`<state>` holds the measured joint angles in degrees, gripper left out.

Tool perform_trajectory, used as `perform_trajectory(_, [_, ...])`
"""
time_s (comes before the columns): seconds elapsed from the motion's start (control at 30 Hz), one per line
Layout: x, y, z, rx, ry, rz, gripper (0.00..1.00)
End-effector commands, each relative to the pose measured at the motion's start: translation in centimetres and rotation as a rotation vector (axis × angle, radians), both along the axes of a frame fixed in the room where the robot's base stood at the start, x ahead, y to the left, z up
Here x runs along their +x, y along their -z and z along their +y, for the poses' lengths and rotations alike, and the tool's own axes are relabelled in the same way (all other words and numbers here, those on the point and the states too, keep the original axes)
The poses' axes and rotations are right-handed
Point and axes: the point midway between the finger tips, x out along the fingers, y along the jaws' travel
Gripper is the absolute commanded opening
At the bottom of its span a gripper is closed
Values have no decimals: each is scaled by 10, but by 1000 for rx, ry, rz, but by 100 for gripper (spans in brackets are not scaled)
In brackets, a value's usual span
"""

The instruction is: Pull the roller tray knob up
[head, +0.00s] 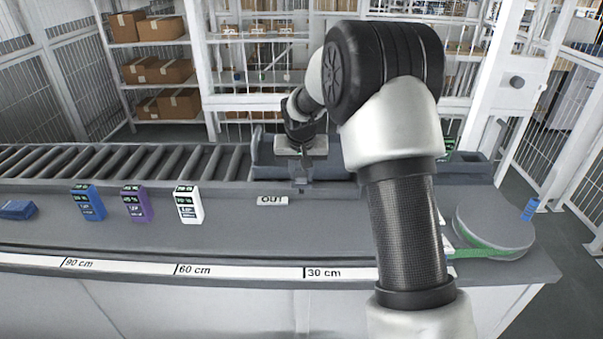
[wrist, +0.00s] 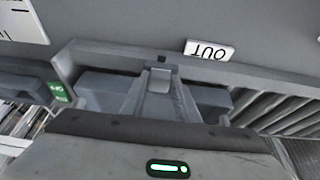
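The roller tray (head: 262,150) is a dark grey, box-like part at the right end of the roller conveyor. My gripper (head: 300,182) points down at its front, just right of the OUT label. In the wrist view, my gripper (wrist: 161,72) reaches over the tray's grey parts (wrist: 100,86), with a small dark piece at its tip. I cannot tell whether this piece is the knob or part of a finger. The finger gap is not clear, and no lifted part shows. My arm hides the tray's right part in the head view.
An OUT label (head: 272,200) lies on the grey counter, with white, purple and blue boxes (head: 189,204) to its left. A round turntable (head: 493,232) is at the right. Rollers (head: 120,163) run left.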

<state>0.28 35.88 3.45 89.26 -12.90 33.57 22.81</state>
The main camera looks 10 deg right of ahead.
Motion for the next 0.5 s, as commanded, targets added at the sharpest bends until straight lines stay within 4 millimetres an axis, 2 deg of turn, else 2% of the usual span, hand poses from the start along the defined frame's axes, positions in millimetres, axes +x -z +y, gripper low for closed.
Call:
perform_trajectory(0.03, [0, 0, 0, 0, 0, 0, 10])
perform_trajectory(0.1, [0, 0, 0, 0, 0, 0, 0])
perform_trajectory(0.23, [0, -1, 0, 0, 0, 0, 0])
perform_trajectory(0.4, [0, -22, 0, 0, 1, -2, 0])
perform_trajectory(0.5, [0, -24, 0, 0, 1, -1, 0])
